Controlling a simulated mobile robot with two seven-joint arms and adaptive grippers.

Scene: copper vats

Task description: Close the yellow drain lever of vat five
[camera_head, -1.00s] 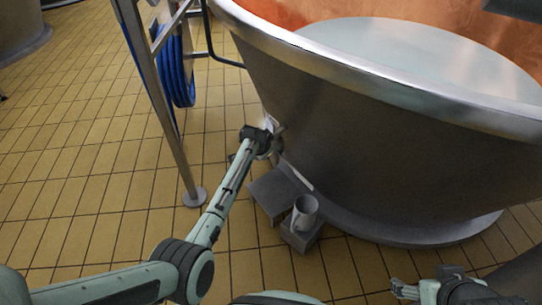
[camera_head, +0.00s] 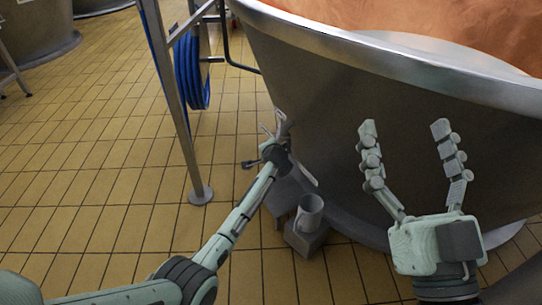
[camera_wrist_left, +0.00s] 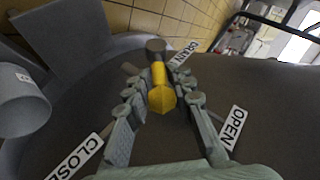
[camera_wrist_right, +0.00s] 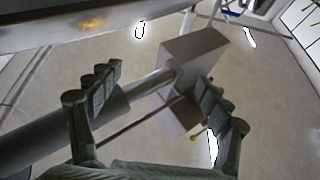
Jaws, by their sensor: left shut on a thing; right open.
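The yellow drain lever (camera_wrist_left: 161,92) shows in the left wrist view, running from a dark round hub (camera_wrist_left: 156,46) towards the camera. An OPEN plate (camera_wrist_left: 232,127) is on its right and a CLOSE plate (camera_wrist_left: 76,158) on its left; the lever lies between them. My left gripper (camera_wrist_left: 158,82) has its fingers on both sides of the lever and is shut on it. In the head view my left gripper (camera_head: 275,128) is low against the vat (camera_head: 320,110), and the lever is hidden there. My right gripper (camera_head: 404,128) is open and empty before the vat wall.
A steel post (camera_head: 179,110) and a coiled blue hose (camera_head: 193,75) stand left of the vat. The tiled floor (camera_head: 90,170) at left is clear.

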